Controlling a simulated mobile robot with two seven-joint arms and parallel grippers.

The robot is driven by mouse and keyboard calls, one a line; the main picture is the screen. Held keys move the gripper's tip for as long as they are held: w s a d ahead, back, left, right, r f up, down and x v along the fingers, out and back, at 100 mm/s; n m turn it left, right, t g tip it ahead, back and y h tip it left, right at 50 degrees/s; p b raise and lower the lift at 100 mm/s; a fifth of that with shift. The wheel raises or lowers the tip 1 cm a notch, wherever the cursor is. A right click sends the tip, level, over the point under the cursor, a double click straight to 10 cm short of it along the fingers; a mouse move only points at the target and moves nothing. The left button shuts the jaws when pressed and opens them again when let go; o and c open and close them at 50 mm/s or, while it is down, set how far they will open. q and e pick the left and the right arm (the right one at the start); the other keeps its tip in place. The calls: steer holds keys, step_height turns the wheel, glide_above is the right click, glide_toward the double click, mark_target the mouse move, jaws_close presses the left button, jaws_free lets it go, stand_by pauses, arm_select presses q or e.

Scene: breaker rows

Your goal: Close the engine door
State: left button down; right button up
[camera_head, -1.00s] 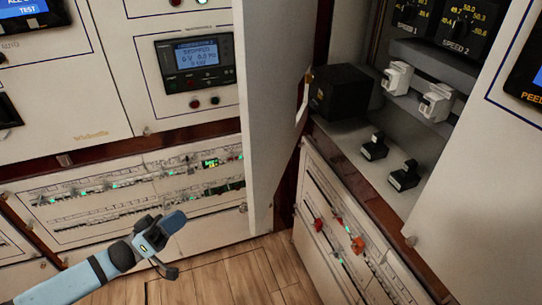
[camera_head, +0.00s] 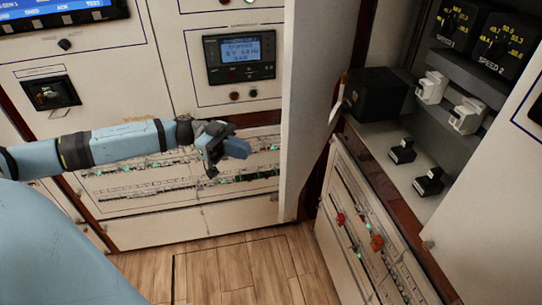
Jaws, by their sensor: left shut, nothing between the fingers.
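A tall white door panel (camera_head: 308,95) stands open in the middle of the view, seen nearly edge-on; I take it to be the engine door. A light handle (camera_head: 336,105) shows at its right side. To its right is an open compartment with a grey shelf (camera_head: 421,196). My left gripper (camera_head: 238,150) is shut and empty, left of the door and apart from it, in front of the breaker rows (camera_head: 160,185). My right gripper is not in view.
The compartment holds a black box (camera_head: 377,95), white levers (camera_head: 466,116), black levers (camera_head: 429,182) and speed gauges (camera_head: 493,43). Another white panel (camera_head: 490,215) stands at the right. A breaker panel with red switches (camera_head: 377,243) is below the shelf. The wooden floor (camera_head: 225,268) is clear.

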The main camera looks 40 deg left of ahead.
arm_select(q)
steer(key=w+d+p, duration=0.1)
steer(key=d, duration=0.6)
steer(key=shift+w, duration=0.15)
steer(key=shift+d, duration=0.1)
steer(key=shift+w+d+p, duration=0.1)
steer(key=shift+p, duration=0.2)
